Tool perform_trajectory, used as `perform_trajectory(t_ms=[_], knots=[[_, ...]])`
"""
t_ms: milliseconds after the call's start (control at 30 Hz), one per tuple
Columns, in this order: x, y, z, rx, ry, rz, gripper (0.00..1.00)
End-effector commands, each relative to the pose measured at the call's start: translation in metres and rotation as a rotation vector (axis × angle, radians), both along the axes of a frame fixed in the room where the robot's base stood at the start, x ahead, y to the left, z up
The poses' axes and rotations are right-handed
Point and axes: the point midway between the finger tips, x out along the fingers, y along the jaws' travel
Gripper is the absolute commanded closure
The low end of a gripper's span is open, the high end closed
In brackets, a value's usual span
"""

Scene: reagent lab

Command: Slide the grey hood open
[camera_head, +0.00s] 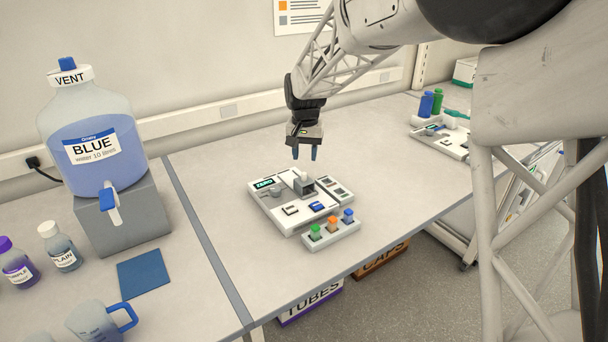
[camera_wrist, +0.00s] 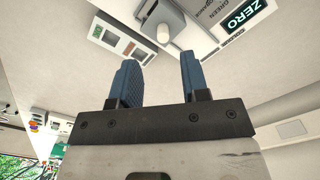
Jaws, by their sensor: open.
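The grey hood (camera_head: 305,190) is a small grey box on the white bench instrument (camera_head: 262,206), with a pale upright piece at it. The fingers appear apart from the hood.
A small rack (camera_head: 331,230) with green, orange and blue items stands at the instrument's front edge. The big BLUE water bottle (camera_head: 88,125) stands on a grey block at left. A blue mat (camera_head: 142,274) lies before it. Another instrument (camera_head: 440,138) is at the back right.

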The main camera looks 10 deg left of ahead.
Motion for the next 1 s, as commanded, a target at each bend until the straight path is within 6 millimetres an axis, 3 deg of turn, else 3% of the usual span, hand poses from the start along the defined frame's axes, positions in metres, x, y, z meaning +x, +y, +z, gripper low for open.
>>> perform_trajectory(t_ms=[567, 767, 1000], knots=[[0.004, 0.004, 0.002, 0.000, 0.000, -0.067, 0.58], [0.004, 0.003, -0.010, -0.001, 0.002, -0.066, 0.58], [0.004, 0.004, -0.038, -0.001, 0.002, -0.066, 0.58]])
